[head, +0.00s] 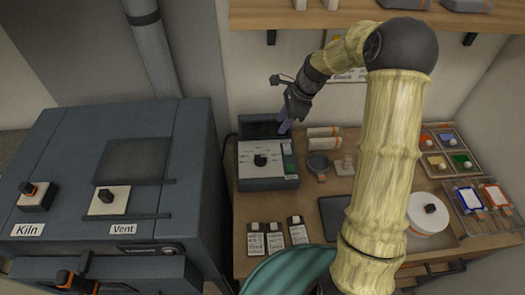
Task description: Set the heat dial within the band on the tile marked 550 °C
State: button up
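A grey control box (268,183) with a pale face stands at the back left of the wooden bench. A black dial (261,160) sits on that face, with fine marks around it too small to read. This appears to be the heat dial. Three small dark and white tiles or cards (275,240) lie in front of the box; their print is too small to read, so I cannot tell which says 550 °C. My gripper (285,127) hangs above the box's back right, apart from the dial. Its purplish fingertips point down; I cannot tell their gap.
A blue-grey kiln (85,145) with Kiln (36,194) and Vent (109,200) controls stands left. A grey bowl (318,163) and pale rolls (322,132) sit right of the box. A white round turntable (428,215) and colour trays (448,150) are further right. A shelf (340,18) overhangs.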

aim_at(261, 156)
jog(key=p+x, duration=0.5)
jog(key=x, duration=1.2)
jog(key=shift+f+p, duration=0.25)
jog(key=shift+p, duration=0.1)
grip_shut()
